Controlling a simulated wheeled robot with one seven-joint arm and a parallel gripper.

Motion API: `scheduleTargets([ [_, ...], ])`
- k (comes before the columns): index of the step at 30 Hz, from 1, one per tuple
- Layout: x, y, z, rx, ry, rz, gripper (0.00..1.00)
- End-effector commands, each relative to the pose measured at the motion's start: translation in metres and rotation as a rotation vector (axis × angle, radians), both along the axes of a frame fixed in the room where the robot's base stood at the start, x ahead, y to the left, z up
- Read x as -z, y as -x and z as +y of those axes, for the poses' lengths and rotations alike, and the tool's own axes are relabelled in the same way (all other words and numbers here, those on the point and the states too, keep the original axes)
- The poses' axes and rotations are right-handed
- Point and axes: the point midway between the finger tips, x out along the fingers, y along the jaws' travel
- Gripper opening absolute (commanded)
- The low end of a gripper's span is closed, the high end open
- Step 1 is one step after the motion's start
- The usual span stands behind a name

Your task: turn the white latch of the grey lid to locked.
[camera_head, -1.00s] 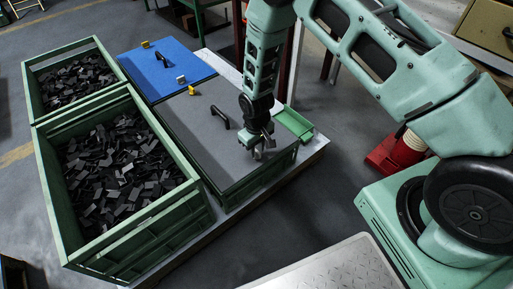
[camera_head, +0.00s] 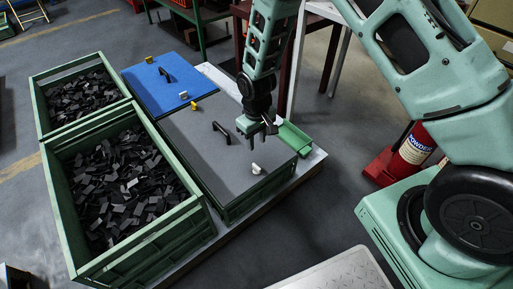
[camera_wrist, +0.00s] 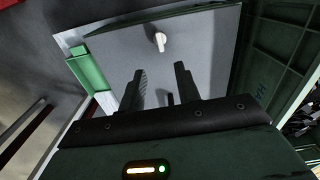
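The grey lid (camera_head: 205,165) lies on a green crate in the middle of the picture. Its white latch (camera_head: 257,168) is near the lid's front right corner; in the wrist view the white latch (camera_wrist: 160,41) stands out beyond the fingertips, pointing roughly up and down in that picture. My gripper (camera_head: 262,140) is above the lid, behind the latch and apart from it. In the wrist view my gripper (camera_wrist: 160,75) has its two fingers spread with nothing between them. A black handle (camera_head: 221,130) is at the lid's middle.
A yellow latch (camera_head: 195,105) sits at the grey lid's back edge. A blue lid (camera_head: 165,82) lies behind it. Green crates of dark parts (camera_head: 72,190) stand at left. A small green tray (camera_head: 293,138) lies at right. A red extinguisher (camera_head: 411,150) stands farther right.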

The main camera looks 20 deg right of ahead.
Motion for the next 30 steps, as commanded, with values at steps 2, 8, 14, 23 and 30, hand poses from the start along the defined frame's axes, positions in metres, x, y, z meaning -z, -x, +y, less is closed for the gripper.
scheduleTargets([
  [2, -0.019, 0.000, 0.000, 0.000, -0.001, -0.002, 0.33],
  [8, -0.040, 0.000, 0.000, 0.000, 0.000, 0.001, 0.33],
  [14, -0.045, 0.000, 0.000, 0.000, 0.000, 0.001, 0.33],
  [23, -0.044, 0.000, 0.000, 0.000, 0.000, 0.001, 0.33],
  [30, -0.062, 0.008, 0.011, -0.011, -0.015, -0.001, 0.33],
])
